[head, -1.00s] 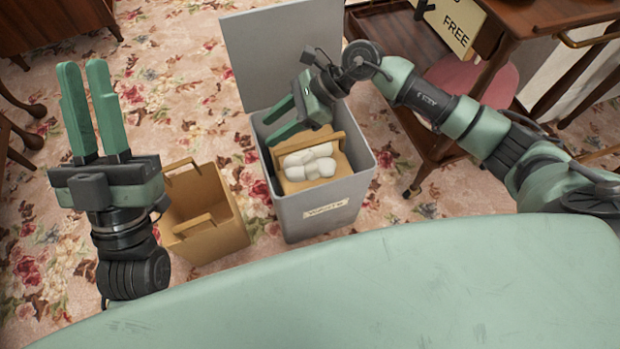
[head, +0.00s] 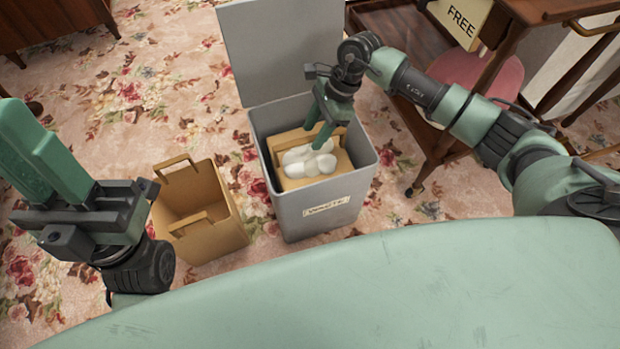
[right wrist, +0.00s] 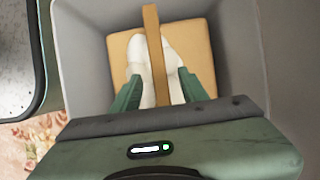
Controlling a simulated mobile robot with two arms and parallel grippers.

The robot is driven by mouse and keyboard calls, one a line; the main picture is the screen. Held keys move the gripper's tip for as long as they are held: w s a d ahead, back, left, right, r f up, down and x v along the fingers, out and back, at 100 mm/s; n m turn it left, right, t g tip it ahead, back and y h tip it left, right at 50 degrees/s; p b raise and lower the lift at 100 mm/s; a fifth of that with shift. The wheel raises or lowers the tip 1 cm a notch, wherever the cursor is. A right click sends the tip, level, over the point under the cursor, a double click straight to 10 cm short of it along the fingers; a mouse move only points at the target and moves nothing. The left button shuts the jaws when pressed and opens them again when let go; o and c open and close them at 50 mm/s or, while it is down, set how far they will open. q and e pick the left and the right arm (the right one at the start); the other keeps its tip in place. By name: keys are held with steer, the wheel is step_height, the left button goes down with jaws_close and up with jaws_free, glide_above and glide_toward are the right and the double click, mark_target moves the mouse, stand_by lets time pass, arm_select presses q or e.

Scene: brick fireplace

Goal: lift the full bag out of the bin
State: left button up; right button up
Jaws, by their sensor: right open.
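The grey bin (head: 318,220) stands on the carpet with its lid (head: 275,50) raised at the back. Inside it is the full tan bag (head: 343,161), with white lumps (head: 308,164) filling its top and a handle standing up. My right gripper (head: 322,137) points down into the bin over the bag. In the right wrist view, the open fingers (right wrist: 161,92) are either side of the bag's handle (right wrist: 154,50); I cannot tell whether they touch it.
An empty tan bag (head: 200,215) with two handles stands left of the bin. A wooden trolley (head: 440,140) with a pink round seat (head: 490,75) and a "FREE" sign (head: 461,20) is at the right. Flowered carpet is clear behind the empty bag.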

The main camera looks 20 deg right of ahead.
steer(key=shift+a+f, duration=0.2)
steer(key=shift+f, duration=0.2)
steer(key=shift+f, duration=0.25)
steer(key=shift+c, duration=0.3)
jaws_close()
stand_by(1.4)
